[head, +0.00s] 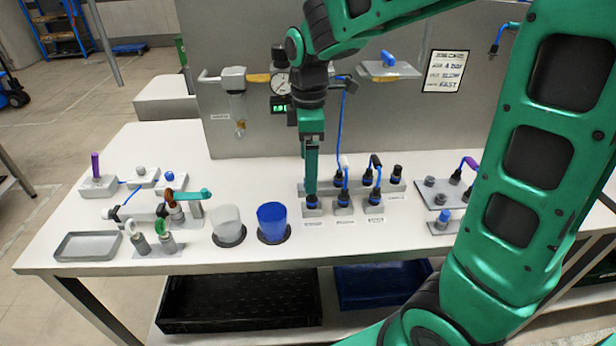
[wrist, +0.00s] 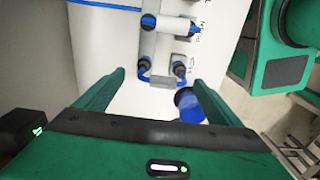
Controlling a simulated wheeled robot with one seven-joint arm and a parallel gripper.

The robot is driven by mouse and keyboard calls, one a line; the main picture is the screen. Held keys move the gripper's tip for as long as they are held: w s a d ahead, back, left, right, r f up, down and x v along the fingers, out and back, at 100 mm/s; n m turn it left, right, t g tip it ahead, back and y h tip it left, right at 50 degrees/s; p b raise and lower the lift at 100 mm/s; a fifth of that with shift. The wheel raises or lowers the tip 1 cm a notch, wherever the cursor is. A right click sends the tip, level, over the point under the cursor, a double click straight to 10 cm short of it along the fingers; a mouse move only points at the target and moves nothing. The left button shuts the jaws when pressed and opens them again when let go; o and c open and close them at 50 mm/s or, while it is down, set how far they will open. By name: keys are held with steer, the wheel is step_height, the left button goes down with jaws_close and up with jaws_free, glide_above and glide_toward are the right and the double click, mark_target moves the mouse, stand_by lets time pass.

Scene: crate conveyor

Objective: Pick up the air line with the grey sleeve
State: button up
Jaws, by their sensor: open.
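The air line with the grey sleeve (wrist: 164,81) shows in the wrist view as a short blue line with its ends in two dark fittings. My gripper (wrist: 158,76) is open, with one green finger on each side of this line; nothing is held, and I cannot tell whether either finger touches it. In the head view my gripper (head: 311,193) points straight down at the left end of the fitting rack (head: 343,209) and hides most of this line.
A blue line with a paler sleeve (head: 344,165) and one with a black sleeve (head: 376,162) stand close to the right. A grey panel (head: 400,115) rises behind.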

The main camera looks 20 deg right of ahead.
step_height(320, 180, down, 4)
steer(key=shift+s+f, duration=0.1)
steer(key=shift+c, duration=0.4)
steer(key=c, duration=0.8)
step_height(320, 180, up, 4)
steer(key=shift+r, duration=0.2)
steer(key=s+a+r, duration=0.3)
steer(key=a+r, duration=0.3)
steer(key=a, duration=0.5)
steer(key=shift+s+r, duration=0.15)
steer(key=shift+r, duration=0.25)
